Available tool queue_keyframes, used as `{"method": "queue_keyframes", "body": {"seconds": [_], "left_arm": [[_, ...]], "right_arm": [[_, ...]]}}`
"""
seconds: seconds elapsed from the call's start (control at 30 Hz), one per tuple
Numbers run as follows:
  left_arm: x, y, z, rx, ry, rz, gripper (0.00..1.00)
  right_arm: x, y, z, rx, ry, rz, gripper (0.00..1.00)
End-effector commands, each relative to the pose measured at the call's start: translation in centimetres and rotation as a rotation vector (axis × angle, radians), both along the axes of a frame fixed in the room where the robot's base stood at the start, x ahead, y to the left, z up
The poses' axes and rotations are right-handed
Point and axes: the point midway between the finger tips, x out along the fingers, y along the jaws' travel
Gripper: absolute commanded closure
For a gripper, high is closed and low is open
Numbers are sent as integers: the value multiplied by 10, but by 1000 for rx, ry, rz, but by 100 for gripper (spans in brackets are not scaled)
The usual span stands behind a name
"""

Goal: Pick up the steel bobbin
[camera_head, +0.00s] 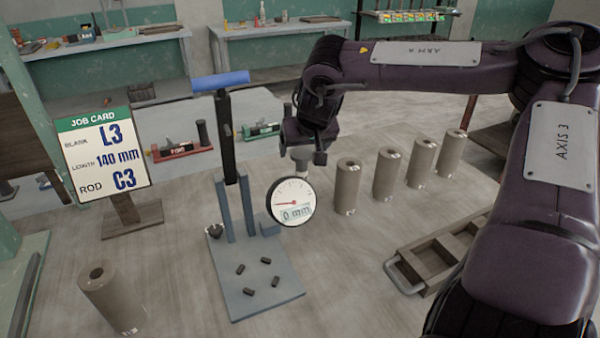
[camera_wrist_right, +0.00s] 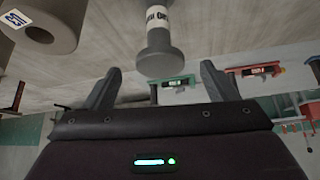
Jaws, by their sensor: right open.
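The steel bobbin (camera_wrist_right: 158,62) is a grey spool with a wide flange and a white printed label, seen in the right wrist view. It lies between the line of the two spread fingertips, with a gap on each side. In the head view only its pale upper part (camera_head: 299,153) shows under my right gripper (camera_head: 306,158); the round dial gauge hides its lower part. My right gripper is open and empty, and its fingers also show in the wrist view (camera_wrist_right: 160,78). My left gripper is in neither view.
The dial gauge (camera_head: 291,202) reads 0 mm on a grey press stand (camera_head: 262,303). Several clay cylinders (camera_head: 387,175) stand to the right, one (camera_head: 112,300) at front left. A wooden tray (camera_head: 425,245) lies front right. The job card (camera_head: 103,155) stands left.

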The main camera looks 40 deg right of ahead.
Motion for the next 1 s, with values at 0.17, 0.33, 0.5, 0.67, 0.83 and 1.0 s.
{"method": "queue_keyframes", "body": {"seconds": [0.17,0.33,0.5,0.67,0.83,1.0], "left_arm": [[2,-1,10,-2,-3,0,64],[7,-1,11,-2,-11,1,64],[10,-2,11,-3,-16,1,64],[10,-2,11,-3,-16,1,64],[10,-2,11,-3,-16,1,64],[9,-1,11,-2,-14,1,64]], "right_arm": [[12,-9,-21,-3,5,-1,20],[20,-12,-35,-1,2,0,20],[21,-13,-37,-1,0,-1,20],[21,-13,-37,-1,0,-1,30],[21,-13,-37,-1,0,-1,52],[21,-13,-37,0,0,0,74]]}}
